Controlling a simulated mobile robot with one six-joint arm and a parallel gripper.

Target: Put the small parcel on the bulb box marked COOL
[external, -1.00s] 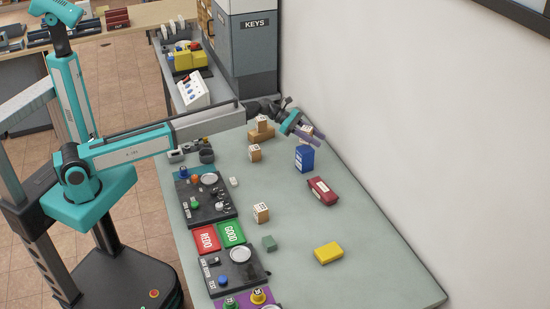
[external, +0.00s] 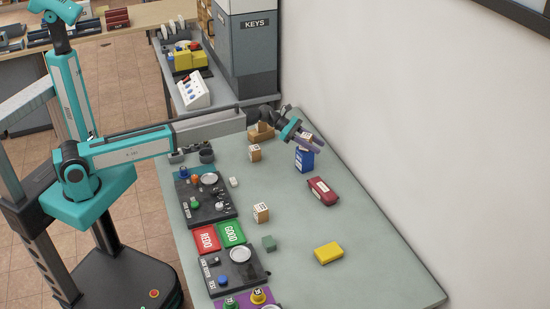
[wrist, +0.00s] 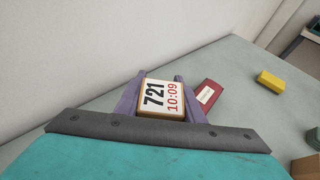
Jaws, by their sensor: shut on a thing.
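My gripper (external: 307,140) is shut on a small parcel. The parcel (wrist: 160,98) is a tan cube with a white top label reading "721 10:09", between the purple fingers in the wrist view. In the external view the parcel (external: 307,136) is held right over an upright blue box (external: 304,160). The blue box looks like a bulb box, but its marking is too small to read. I cannot tell whether the parcel touches its top. The wrist view does not show the blue box.
A dark red box (external: 322,191) with a white label lies nearby, with a yellow block (external: 328,253) beyond it. Other tan cubes (external: 261,212) and a green block (external: 269,243) stand on the table. Black trays (external: 207,205) line the left edge. The wall is close on the right.

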